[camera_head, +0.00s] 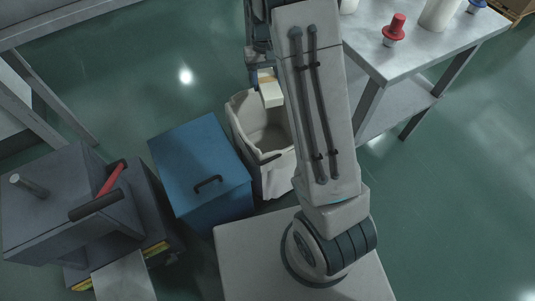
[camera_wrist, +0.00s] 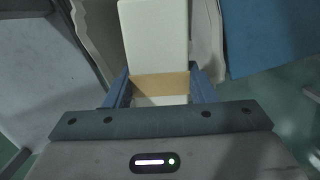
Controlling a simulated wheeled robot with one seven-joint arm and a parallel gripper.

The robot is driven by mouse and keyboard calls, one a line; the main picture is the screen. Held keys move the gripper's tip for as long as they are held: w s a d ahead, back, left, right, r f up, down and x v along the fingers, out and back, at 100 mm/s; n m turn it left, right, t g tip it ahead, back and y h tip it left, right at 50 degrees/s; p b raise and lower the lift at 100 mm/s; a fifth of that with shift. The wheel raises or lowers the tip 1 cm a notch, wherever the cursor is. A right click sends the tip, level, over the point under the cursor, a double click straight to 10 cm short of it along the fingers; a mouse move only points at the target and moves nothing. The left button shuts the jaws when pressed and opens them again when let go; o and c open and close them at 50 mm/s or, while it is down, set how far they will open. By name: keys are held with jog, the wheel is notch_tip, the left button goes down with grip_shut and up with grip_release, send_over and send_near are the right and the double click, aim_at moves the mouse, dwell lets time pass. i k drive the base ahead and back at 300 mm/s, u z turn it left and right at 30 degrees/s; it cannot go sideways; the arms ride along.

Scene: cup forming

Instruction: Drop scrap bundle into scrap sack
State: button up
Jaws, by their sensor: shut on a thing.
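The scrap bundle (camera_head: 270,88) is a pale, cream block with a tan band. My gripper (camera_head: 259,80) is shut on it and holds it over the far part of the scrap sack's opening. In the wrist view the bundle (camera_wrist: 155,40) sticks out from between the blue fingers of my gripper (camera_wrist: 161,88), with the tan band between them. The scrap sack (camera_head: 247,128) is an open, off-white bag standing on the floor. Its rim (camera_wrist: 205,45) shows on both sides of the bundle in the wrist view. My arm hides the sack's right part.
A blue lidded bin (camera_head: 190,160) stands just left of the sack. A grey machine (camera_head: 70,215) with a red-and-black handle is further left. A metal table (camera_head: 425,50) with a red-topped item (camera_head: 395,28) stands at the right. Green floor is clear at far right.

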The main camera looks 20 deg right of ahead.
aim_at(271, 149)
jog(key=u, duration=1)
jog(key=k, duration=1.05)
jog(key=z, duration=1.05)
jog(key=i, duration=1)
